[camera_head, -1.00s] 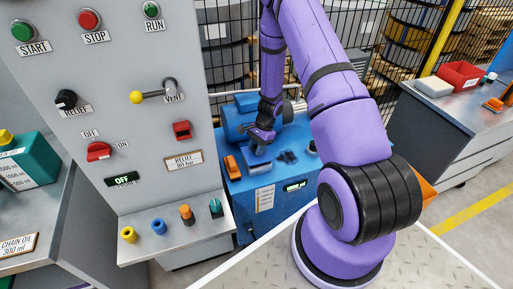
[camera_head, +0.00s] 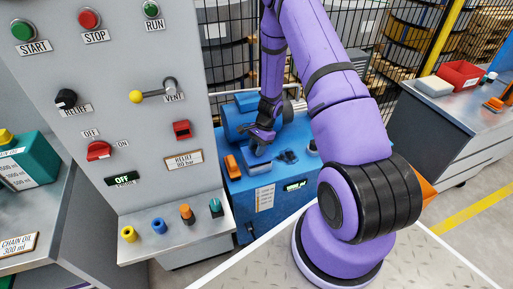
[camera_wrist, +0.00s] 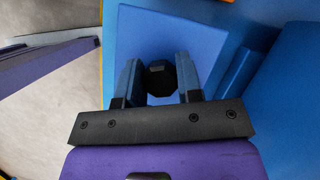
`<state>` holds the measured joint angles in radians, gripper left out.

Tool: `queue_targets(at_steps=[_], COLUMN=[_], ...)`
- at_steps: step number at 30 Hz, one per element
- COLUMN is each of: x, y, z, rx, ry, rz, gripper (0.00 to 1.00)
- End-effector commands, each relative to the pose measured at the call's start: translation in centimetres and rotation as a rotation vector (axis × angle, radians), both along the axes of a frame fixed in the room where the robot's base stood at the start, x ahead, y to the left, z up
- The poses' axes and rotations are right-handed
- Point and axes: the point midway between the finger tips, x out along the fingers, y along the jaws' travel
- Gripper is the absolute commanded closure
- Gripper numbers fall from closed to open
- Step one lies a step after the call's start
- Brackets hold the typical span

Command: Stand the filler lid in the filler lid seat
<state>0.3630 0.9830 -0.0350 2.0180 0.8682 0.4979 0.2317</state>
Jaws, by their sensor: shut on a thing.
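My gripper (camera_wrist: 159,82) is shut on the filler lid (camera_wrist: 160,78), a black, many-sided knob between its two fingers in the wrist view. Below the lid is a flat blue surface (camera_wrist: 205,45). In the head view my gripper (camera_head: 258,151) hangs low over the top of the blue power unit (camera_head: 240,187), and the lid is too small or hidden to make out there. I cannot make out the filler lid seat, nor tell whether the lid touches the surface under it.
An orange part (camera_head: 232,167) sits on the unit's left, close to my gripper. A grey control panel (camera_head: 130,60) stands left of the unit, with a black mesh fence (camera_head: 340,50) behind. A grey bench (camera_head: 440,125) with a red bin (camera_head: 460,75) is at the right.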

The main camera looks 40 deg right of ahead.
Motion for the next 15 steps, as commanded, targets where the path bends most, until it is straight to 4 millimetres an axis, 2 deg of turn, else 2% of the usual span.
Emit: queue_targets(at_steps=[15], x=[0.0], y=[0.0], z=[-1.4], rx=[0.001], ry=[0.001], rz=[-0.001], gripper=[0.93])
